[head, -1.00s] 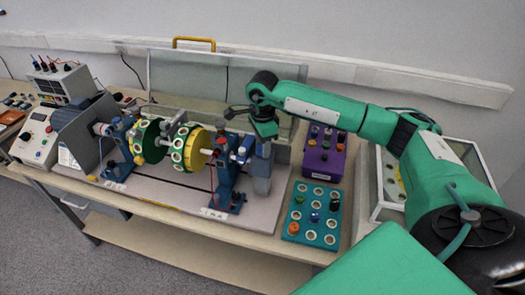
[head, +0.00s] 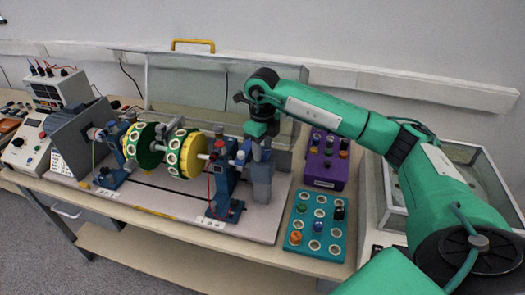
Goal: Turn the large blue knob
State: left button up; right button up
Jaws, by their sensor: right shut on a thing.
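My right gripper (head: 258,144) comes down from above at the right end of the rotor rig and is shut. Its jaws are on a blue knob (head: 241,156) beside the right blue bearing stand (head: 224,185). The knob is small in the picture and partly hidden by the gripper, so its turn angle cannot be read. The rig carries a green disc (head: 143,146) and a yellow and green disc (head: 186,154) on a shaft. My left gripper is not in view.
A purple box with knobs (head: 325,162) and a teal tray (head: 316,224) holding small coloured parts stand to the right. A glass-sided case (head: 440,165) is beyond them. A clear panel with a yellow handle (head: 193,42) stands behind the rig. Instruments (head: 28,142) fill the left.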

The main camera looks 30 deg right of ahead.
aim_at(263, 151)
jog(key=m+b, duration=0.1)
jog(key=m, duration=0.4)
jog(key=shift+r+m, duration=0.1)
jog(key=shift+m, duration=0.3)
dwell(0.4)
jog(key=o, duration=1)
jog(key=shift+c, duration=0.2)
jog(key=shift+r+b, duration=0.35)
jog(key=shift+r, duration=0.1)
notch_tip(263, 151, up, 13)
